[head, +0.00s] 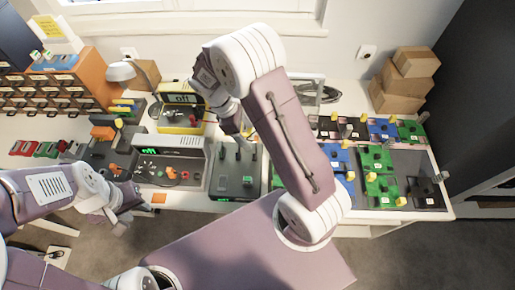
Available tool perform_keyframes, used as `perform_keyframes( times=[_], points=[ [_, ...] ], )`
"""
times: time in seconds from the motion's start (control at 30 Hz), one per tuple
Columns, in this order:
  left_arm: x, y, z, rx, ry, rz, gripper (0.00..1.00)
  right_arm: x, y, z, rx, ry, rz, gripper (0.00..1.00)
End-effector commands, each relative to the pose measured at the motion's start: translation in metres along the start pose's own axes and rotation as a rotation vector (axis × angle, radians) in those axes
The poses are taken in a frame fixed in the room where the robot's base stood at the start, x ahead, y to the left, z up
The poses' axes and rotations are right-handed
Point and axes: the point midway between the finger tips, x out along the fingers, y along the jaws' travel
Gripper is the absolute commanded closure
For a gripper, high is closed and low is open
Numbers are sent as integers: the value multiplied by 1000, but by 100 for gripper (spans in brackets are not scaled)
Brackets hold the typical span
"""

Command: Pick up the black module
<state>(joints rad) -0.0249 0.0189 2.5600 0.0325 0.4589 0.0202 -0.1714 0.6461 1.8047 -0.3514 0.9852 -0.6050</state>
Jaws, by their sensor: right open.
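Several dark boards sit among green and blue ones on the right part of the bench. One black module (427,190) with a dark knob lies at the front right corner; another black module (328,126) is in the back row. I cannot tell which one the task means. My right gripper (238,128) hangs over the middle of the bench, left of all these boards, open and apart from them. Its arm hides part of the bench behind it. My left gripper (130,212) is low at the bench's front left edge, far from the modules; its jaws are unclear.
A yellow multimeter (182,118), a grey power supply (172,165) and a dark box with posts (236,170) stand near my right gripper. An orange drawer cabinet (60,85) is at the left. Cardboard boxes (405,80) are stacked at the back right.

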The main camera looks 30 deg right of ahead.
Motion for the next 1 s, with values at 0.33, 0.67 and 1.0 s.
perform_keyframes(
  times=[0.33,0.67,1.0],
  points=[
    [-1,0,0,0,0,0,64,33,-2,-1,-6,-5,-4,27],
    [-4,0,0,0,0,0,64,65,-4,0,-7,-5,-5,27],
    [-4,0,0,0,0,0,64,92,-4,-2,-6,-1,-1,27]
  ],
)
